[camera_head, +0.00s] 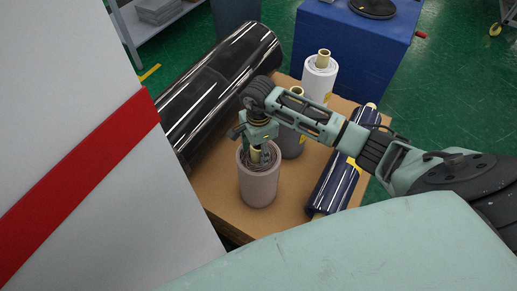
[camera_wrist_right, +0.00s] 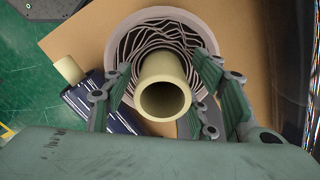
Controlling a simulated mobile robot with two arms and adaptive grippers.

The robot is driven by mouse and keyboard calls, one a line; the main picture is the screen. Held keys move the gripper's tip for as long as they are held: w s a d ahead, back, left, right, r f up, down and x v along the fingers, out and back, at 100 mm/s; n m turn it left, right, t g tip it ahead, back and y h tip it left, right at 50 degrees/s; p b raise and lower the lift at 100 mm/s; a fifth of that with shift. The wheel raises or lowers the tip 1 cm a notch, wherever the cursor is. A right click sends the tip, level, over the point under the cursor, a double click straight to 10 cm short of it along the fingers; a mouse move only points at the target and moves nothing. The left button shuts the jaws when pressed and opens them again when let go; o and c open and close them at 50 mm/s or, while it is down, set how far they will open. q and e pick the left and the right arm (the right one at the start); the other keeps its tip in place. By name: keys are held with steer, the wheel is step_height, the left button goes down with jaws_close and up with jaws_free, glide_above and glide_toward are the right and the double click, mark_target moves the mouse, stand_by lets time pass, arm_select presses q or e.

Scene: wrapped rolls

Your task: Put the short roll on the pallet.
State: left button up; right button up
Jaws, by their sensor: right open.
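A short, thick pinkish-grey roll (camera_head: 259,188) stands upright on a brown flat surface (camera_head: 226,207). Its cream core tube (camera_wrist_right: 165,88) sticks up from dark wound layers in the right wrist view. My right gripper (camera_head: 258,152) is directly above this roll, pointing down. Its fingers (camera_wrist_right: 163,97) are open on either side of the core, over the roll's top. I cannot tell whether they touch the core. I cannot tell whether the brown surface is the pallet; only a dark lower edge shows under it. My left gripper is not in view.
A big black roll (camera_head: 215,85) lies at the left. A white roll (camera_head: 318,78) and a dark grey roll (camera_head: 294,146) stand behind. A dark blue roll (camera_head: 335,180) lies at the right. A blue cabinet (camera_head: 345,45) stands beyond. A white panel with a red stripe (camera_head: 75,185) fills the left.

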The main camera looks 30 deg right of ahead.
step_height(320, 180, up, 12)
steer(key=b, duration=0.2)
stand_by(0.6)
